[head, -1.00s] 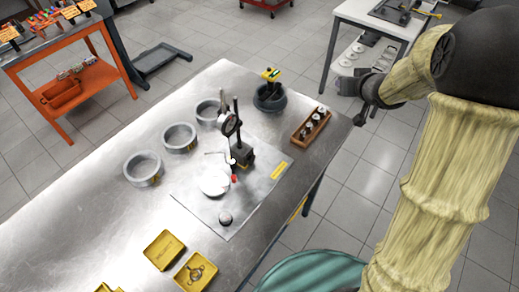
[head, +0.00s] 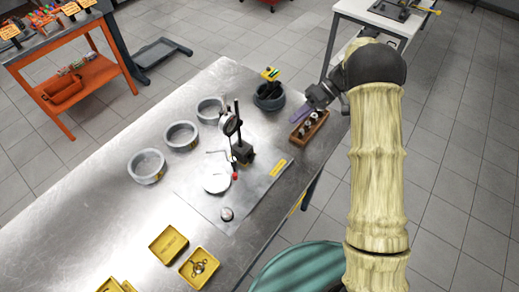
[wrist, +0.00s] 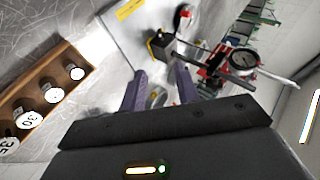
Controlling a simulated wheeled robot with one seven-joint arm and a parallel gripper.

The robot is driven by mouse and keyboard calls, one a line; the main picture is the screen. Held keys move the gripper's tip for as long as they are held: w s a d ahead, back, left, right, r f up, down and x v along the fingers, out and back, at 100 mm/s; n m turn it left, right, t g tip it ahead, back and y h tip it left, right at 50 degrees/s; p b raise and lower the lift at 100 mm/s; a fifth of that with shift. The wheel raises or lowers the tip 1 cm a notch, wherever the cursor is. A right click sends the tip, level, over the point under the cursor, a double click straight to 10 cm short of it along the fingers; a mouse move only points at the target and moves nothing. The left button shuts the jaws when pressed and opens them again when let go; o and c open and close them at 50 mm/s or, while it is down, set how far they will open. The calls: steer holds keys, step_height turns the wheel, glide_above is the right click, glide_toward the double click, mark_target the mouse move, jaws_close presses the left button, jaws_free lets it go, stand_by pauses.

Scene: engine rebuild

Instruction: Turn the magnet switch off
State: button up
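A dial gauge stand with a dark block base (head: 243,152) stands upright on a grey sheet on the steel table. Its round dial (head: 231,124) is on the post, and a small red part (head: 235,175) shows low in front. In the wrist view the base (wrist: 165,46) appears ahead of the fingers, with a yellow mark at its side, and the dial (wrist: 243,62) is at the right. The magnet switch is too small to tell. My gripper (head: 299,116) is above the wooden tray, right of the stand and apart from it. Its purple fingers (wrist: 160,88) are spread and empty.
The wooden tray (head: 296,138) of labelled metal pieces lies close under my gripper. A dark round holder (head: 270,102) with a yellow-topped item stands behind the stand. Several metal rings (head: 147,166) stand at left. Yellow boxes (head: 168,245) are at the front.

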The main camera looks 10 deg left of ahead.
mark_target(251, 157)
steer(key=shift+a+f, duration=0.1)
steer(key=p+x, duration=0.4)
steer(key=x, duration=1.3)
steer(key=shift+s+a, duration=0.15)
jaws_close()
